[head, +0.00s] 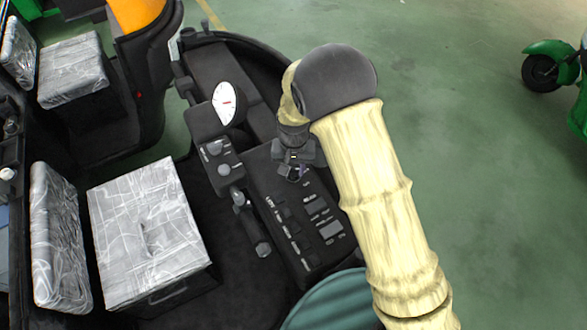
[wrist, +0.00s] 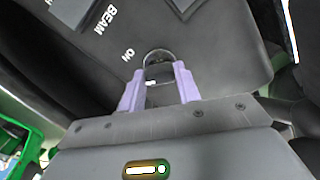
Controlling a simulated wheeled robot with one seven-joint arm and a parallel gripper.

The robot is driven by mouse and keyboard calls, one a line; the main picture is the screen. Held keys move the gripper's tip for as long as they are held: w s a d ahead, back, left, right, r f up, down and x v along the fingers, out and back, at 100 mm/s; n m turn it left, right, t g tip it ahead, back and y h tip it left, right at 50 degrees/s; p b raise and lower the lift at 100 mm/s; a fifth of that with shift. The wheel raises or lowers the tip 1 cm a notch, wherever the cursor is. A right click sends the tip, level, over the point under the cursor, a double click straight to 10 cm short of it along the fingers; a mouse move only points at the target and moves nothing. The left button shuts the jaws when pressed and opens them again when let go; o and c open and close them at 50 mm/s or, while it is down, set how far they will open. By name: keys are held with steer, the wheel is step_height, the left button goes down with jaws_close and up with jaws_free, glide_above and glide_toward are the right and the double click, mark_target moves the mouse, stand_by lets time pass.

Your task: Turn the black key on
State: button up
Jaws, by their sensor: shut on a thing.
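My gripper (head: 294,172) reaches down onto the black control panel (head: 322,230) in the head view, at its upper end. In the wrist view, the two pale purple fingers of my gripper (wrist: 160,74) are shut on the black key (wrist: 157,71), at a round, dark, shiny fitting in the panel. Only a small part of the key shows between the fingers. The white word "ON" is printed on the panel just left of the fitting, and "BEAM" stands further up. The key's exact angle cannot be told.
A white round gauge (head: 226,102) stands left of my gripper, with a knob unit (head: 221,160) below it. Levers (head: 263,248) lie along the panel's left side. Plastic-wrapped seats (head: 150,230) fill the left. Green floor (head: 480,200) is open at the right.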

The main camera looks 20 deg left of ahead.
mark_target(294, 168)
steer(key=m, duration=0.5)
steer(key=shift+w+a+r+m, duration=0.1)
steer(key=shift+w+m, duration=0.05)
steer(key=shift+m, duration=0.25)
steer(key=o, duration=1)
step_height(294, 168, up, 17)
steer(key=p, duration=1.2)
steer(key=shift+r, duration=0.15)
